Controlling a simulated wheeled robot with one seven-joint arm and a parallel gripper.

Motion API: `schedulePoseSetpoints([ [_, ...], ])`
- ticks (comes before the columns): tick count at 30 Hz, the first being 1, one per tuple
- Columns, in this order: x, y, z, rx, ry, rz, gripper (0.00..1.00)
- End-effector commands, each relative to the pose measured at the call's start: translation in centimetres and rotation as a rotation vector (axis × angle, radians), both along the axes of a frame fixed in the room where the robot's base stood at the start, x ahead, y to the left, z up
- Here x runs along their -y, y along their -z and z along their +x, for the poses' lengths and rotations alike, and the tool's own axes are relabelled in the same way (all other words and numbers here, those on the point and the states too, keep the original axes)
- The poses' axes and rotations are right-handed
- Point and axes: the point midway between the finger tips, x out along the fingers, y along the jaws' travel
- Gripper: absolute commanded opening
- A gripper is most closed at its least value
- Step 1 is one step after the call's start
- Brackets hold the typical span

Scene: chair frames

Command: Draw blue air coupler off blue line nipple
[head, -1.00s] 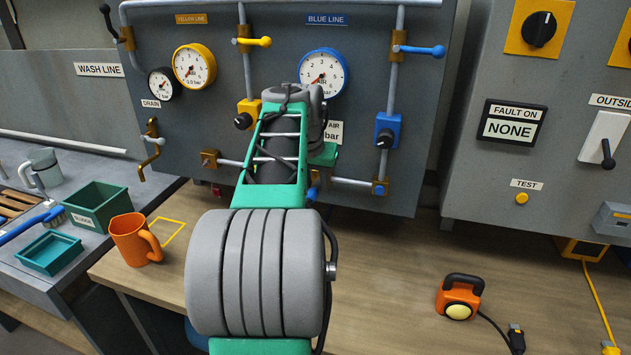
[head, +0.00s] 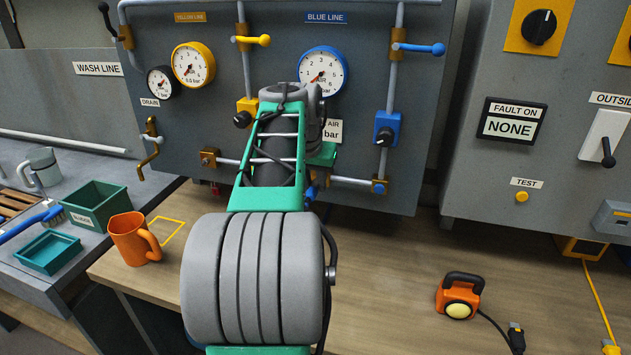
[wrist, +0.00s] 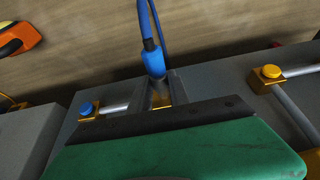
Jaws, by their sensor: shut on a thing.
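The blue air coupler (wrist: 153,62) is in the upper middle of the wrist view, with a blue hose running up from it. A brass-coloured part (wrist: 160,97) shows at its lower end, between my fingers. My gripper (wrist: 163,88) is shut on the coupler, a grey finger on each side. Its green body fills the bottom and hides what lies below. In the head view my arm covers most of this spot, and only a bit of blue (head: 312,192) shows beside it. I cannot tell whether the coupler is still seated on the nipple.
The blue line valve handle (head: 425,49), blue regulator (head: 387,128) and blue-capped fitting (head: 378,187) are on the panel right of my arm. An orange mug (head: 131,238) and orange lamp (head: 459,296) stand on the bench. The bench between my arm and the lamp is clear.

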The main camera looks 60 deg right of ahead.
Motion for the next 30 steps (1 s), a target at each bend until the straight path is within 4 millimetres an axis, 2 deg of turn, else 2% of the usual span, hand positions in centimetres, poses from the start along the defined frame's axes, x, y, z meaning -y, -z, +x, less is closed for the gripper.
schedulePoseSetpoints([
  [17,-0.8,0.1,-0.1,-0.001,-0.001,0.001,0.0],
  [30,-3.3,0.1,-0.5,0.001,-0.001,-0.001,0.0],
])
